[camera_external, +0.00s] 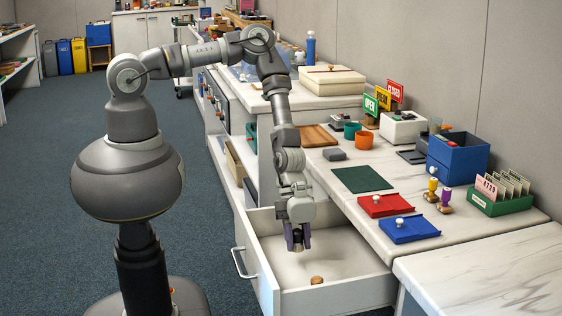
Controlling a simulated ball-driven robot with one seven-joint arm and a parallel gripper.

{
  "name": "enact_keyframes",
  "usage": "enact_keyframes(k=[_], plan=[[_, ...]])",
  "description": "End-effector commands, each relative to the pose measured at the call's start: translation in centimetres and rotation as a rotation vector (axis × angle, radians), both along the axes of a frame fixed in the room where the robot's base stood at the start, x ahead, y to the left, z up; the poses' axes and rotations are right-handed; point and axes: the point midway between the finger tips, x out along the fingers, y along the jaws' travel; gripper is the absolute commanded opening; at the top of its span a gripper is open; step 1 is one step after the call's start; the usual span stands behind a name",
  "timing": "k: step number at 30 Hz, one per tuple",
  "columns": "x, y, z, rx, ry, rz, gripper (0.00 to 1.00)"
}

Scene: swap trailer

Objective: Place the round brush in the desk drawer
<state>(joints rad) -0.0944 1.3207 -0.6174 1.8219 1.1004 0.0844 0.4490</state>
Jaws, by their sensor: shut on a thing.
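The desk drawer (350,251) is pulled open, and its pale inside faces up. My gripper (298,243) points down over the left part of the drawer. Its purple fingers are shut on a small dark thing with a light band, which appears to be the round brush (297,236). Most of it is hidden between the fingers, and its bristles cannot be made out. It looks to be held above the drawer floor, but the exact gap cannot be told. A small brown rounded thing (317,280) lies in the drawer near its front; what it is cannot be told.
The drawer's front panel with its metal handle (243,263) stands on the left. On the desktop above are a red tray (385,206), a blue tray (409,229), a dark green mat (362,179) and a blue box (457,158). Most of the drawer floor is clear.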

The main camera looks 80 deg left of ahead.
Motion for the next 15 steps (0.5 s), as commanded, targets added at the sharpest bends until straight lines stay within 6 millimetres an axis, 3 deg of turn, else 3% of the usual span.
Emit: enact_keyframes(k=[6,15], plan=[[0.0,0.0,-4.0,0.001,0.001,0.002,0.07],[0.0,0.0,-4.1,0.001,0.000,0.001,0.07]])
